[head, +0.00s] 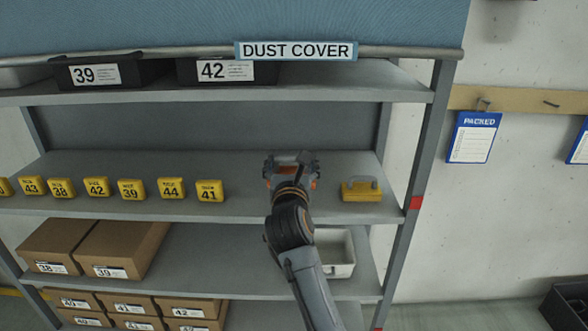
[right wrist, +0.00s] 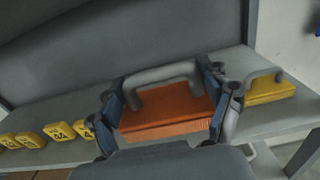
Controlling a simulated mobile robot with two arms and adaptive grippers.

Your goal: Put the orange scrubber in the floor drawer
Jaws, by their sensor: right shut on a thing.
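The orange scrubber (right wrist: 165,108) is a block with a grey handle, seen in the right wrist view between the two fingers of my right gripper (right wrist: 170,105). The fingers are shut on its two sides. In the head view my right gripper (head: 291,165) is over the middle shelf (head: 330,212), and the scrubber is mostly hidden behind it. I cannot tell whether the scrubber still touches the shelf. My left gripper is not in view. No floor drawer can be made out in either view.
A yellow scrubber (head: 361,189) with a grey handle lies just right of my gripper. Yellow number blocks (head: 209,191) stand in a row to the left. Cardboard boxes (head: 120,245) and a white bin (head: 335,254) sit on the shelf below. A dark crate (head: 566,306) is at lower right.

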